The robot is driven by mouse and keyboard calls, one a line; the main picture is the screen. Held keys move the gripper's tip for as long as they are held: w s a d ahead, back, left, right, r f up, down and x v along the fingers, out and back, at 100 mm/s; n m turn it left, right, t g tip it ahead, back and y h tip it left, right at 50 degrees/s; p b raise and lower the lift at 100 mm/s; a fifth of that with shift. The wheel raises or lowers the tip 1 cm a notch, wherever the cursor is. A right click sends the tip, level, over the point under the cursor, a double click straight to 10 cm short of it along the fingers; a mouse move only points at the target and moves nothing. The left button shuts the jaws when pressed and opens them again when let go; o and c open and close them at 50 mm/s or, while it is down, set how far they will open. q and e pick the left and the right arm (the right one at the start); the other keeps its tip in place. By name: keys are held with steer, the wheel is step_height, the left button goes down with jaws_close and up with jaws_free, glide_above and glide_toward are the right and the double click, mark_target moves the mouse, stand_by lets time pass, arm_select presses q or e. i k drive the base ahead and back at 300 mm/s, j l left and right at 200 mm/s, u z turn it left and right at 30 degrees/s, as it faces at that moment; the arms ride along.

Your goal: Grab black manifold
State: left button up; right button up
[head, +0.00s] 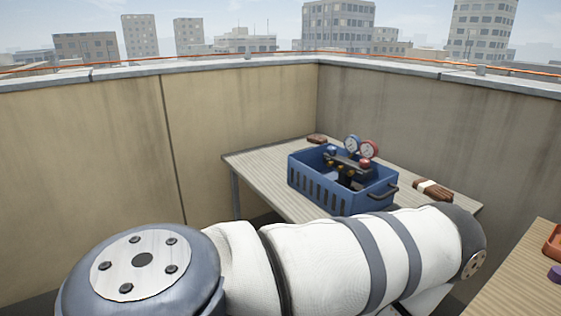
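The black manifold (345,166) sits inside a blue crate (318,190) on a wooden table. It carries a blue-rimmed gauge (352,144) and a red-rimmed gauge (369,149), with a blue knob and a red knob at its ends. Its lower part is hidden by the crate walls. My white and grey arm stretches across the foreground in front of the table. Neither gripper shows in the head view.
The wooden table (258,158) stands in a corner of the parapet walls. A brown bundle with a white band (432,190) lies right of the crate, and a small brown item (317,138) lies behind it. Another wooden surface (515,275) at lower right holds orange and purple things.

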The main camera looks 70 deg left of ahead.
mark_target(347, 168)
steer(key=u, duration=1.8)
